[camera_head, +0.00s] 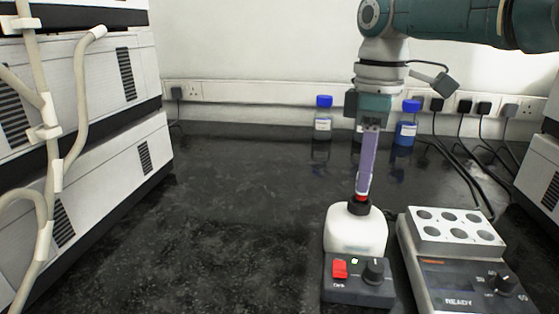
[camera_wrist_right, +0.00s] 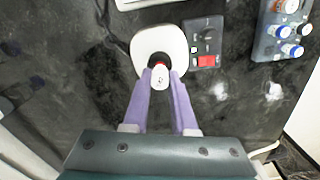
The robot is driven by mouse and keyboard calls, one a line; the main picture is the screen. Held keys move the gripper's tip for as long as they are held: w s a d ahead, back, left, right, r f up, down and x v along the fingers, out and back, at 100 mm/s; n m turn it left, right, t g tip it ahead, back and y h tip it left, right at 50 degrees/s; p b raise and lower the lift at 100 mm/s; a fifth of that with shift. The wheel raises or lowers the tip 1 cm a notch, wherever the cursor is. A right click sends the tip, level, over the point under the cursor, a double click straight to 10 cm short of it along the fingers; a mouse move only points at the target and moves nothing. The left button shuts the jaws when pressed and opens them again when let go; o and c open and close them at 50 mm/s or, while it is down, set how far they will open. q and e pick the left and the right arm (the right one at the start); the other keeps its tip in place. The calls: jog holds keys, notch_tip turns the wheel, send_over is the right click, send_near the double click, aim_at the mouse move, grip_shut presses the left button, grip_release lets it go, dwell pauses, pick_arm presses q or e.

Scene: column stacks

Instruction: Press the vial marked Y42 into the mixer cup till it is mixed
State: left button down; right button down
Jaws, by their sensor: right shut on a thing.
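My right gripper (camera_head: 363,190) points down with its purple fingers over the mixer (camera_head: 355,232), a rounded white body with a black cup (camera_head: 358,208) on top. In the right wrist view the fingers (camera_wrist_right: 161,78) are shut on a vial with a white cap (camera_wrist_right: 160,76). A red part shows just under the cap, at the dark cup opening. The vial stands about upright in or at the cup; how deep it sits is hidden. Its marking cannot be read. The mixer's control box (camera_head: 345,293) has a red switch, a small green light and a dark knob. My left gripper is not in view.
A block with several wells (camera_head: 455,228) and a READY display stands close right of the mixer. Blue-capped bottles (camera_head: 323,120) stand at the back. A rack of capped vials (camera_wrist_right: 283,30) shows in the wrist view. Stacked instruments (camera_head: 100,110) fill the left; the bench between is clear.

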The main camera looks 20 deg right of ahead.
jog(key=shift+f+b, duration=0.3)
jog(key=shift+f, duration=0.1)
jog(key=shift+f, duration=0.15)
dwell(0.6)
jog(key=shift+f, duration=0.25)
jog(key=shift+b, duration=0.3)
jog(key=shift+f, duration=0.4)
dwell(0.4)
dwell(2.2)
